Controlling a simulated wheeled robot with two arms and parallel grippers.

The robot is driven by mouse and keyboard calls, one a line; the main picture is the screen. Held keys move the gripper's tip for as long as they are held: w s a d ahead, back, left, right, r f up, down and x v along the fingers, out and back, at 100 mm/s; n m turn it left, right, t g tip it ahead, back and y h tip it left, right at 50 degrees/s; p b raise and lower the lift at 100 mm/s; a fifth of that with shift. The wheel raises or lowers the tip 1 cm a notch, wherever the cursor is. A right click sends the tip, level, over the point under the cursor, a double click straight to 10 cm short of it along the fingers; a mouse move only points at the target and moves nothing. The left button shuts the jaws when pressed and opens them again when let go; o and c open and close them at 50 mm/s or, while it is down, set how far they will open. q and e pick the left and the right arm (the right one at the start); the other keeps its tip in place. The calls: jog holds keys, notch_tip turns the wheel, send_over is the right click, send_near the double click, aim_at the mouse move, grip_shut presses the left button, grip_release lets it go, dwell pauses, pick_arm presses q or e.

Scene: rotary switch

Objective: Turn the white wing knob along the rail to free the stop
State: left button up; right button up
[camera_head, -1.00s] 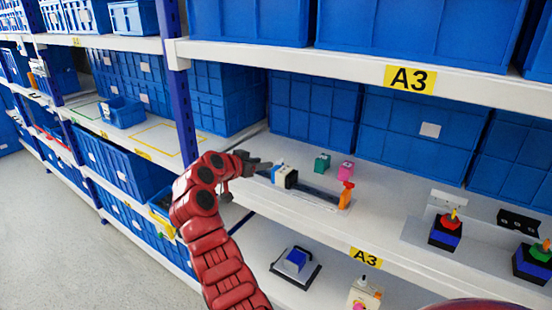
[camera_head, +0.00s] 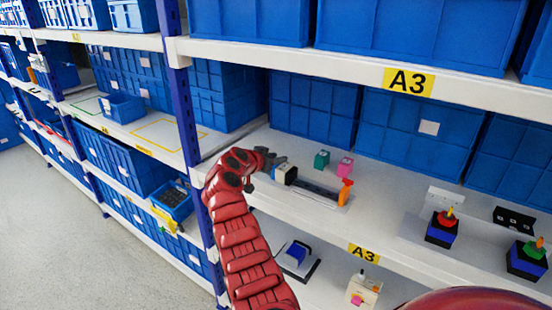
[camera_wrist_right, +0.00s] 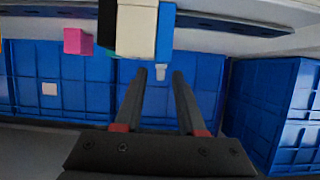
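The switch block (camera_head: 287,175), black with white and blue parts, sits at the left end of a dark rail (camera_head: 318,190) on the middle shelf. An orange stop (camera_head: 346,191) stands at the rail's right end. My right gripper (camera_head: 274,160) is at the block's left side. In the right wrist view the block (camera_wrist_right: 138,28) hangs upside down at the top. A small white wing knob (camera_wrist_right: 161,72) juts from its blue face between my right fingertips (camera_wrist_right: 161,78). The fingers are open, with a gap on each side of the knob. The head view hides the knob. My left gripper is not in view.
A teal block (camera_head: 322,159) and a pink block (camera_head: 345,167) stand behind the rail. Blue bins (camera_head: 312,110) line the back of the shelf. Red-topped (camera_head: 443,228) and green-topped (camera_head: 528,259) switch boxes stand to the right. A blue shelf post (camera_head: 187,110) is to the left.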

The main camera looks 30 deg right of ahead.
grip_shut()
